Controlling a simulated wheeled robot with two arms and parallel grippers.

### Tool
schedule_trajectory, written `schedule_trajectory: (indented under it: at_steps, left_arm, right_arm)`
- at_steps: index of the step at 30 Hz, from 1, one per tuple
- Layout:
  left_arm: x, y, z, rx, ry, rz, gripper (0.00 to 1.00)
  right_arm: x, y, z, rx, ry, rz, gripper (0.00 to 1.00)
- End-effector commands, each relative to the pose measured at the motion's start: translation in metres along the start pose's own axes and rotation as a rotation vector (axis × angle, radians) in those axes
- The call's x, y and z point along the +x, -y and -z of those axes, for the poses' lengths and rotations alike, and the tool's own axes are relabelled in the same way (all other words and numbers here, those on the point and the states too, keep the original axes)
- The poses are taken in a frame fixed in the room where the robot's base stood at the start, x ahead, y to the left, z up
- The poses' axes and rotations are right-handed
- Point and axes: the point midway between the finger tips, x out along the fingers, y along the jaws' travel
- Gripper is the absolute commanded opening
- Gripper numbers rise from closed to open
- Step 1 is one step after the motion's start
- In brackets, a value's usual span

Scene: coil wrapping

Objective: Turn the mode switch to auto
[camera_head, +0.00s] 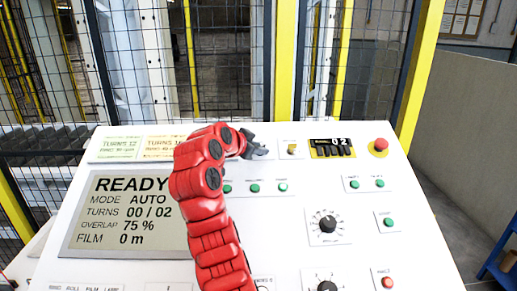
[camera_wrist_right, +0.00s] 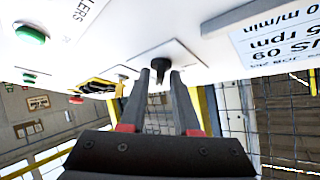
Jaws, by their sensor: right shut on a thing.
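My right gripper (camera_head: 256,149) is at the upper middle of the white control panel, at the end of my red arm. In the right wrist view its two dark fingers (camera_wrist_right: 160,82) are closed around a small black switch knob (camera_wrist_right: 159,66) on a white plate, which I take to be the mode switch. In the head view the gripper hides this knob, so its pointing direction cannot be read. The grey display (camera_head: 132,215) reads READY, MODE AUTO, TURNS 00 / 02. My left gripper is not in view.
Green buttons (camera_head: 255,188) and a black dial (camera_head: 327,223) are lower down. A mesh fence (camera_head: 240,60) stands behind the panel.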

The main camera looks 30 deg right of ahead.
Motion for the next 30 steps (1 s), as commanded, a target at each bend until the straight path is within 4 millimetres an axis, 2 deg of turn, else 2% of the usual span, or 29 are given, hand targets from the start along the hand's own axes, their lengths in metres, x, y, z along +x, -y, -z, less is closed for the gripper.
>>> schedule_trajectory:
  at_steps: [10,11,12,23,26,30]
  left_arm:
    - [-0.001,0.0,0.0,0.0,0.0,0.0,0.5]
    - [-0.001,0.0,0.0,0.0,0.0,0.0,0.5]
    - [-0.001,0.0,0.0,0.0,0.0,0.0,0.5]
    - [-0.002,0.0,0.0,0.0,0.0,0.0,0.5]
    - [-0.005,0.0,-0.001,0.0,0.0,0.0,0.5]
    - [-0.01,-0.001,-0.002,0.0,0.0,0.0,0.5]
  right_arm:
    - [0.001,-0.001,-0.003,-0.002,0.006,-0.006,0.0]
    - [0.001,-0.001,-0.003,-0.002,0.006,-0.006,0.34]
    - [0.001,-0.001,-0.003,-0.002,0.006,-0.006,0.41]
    - [-0.005,0.0,-0.002,0.0,0.001,-0.001,0.42]
    - [-0.019,0.001,-0.002,0.002,0.0,0.004,0.42]
    - [-0.052,0.001,-0.003,0.001,0.003,0.003,0.42]
